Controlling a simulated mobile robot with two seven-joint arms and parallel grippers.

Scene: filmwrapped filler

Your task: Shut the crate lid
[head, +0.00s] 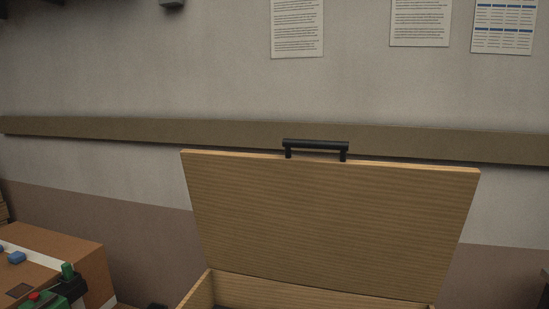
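The wooden crate lid (325,220) stands raised, close to upright, in the head view. A black bar handle (316,146) sits on its top edge. Below it the crate (198,291) shows only its upper rim and part of its left wall; its inside is mostly cut off by the bottom of the picture. Neither of my grippers is in view, so their state and their distance from the lid do not show.
A brown cardboard box (85,265) with a white stripe stands at the lower left. Small blue (16,257) and green (68,270) items lie on or near it. A rail (110,130) runs along the wall behind the lid. Papers (297,27) hang above.

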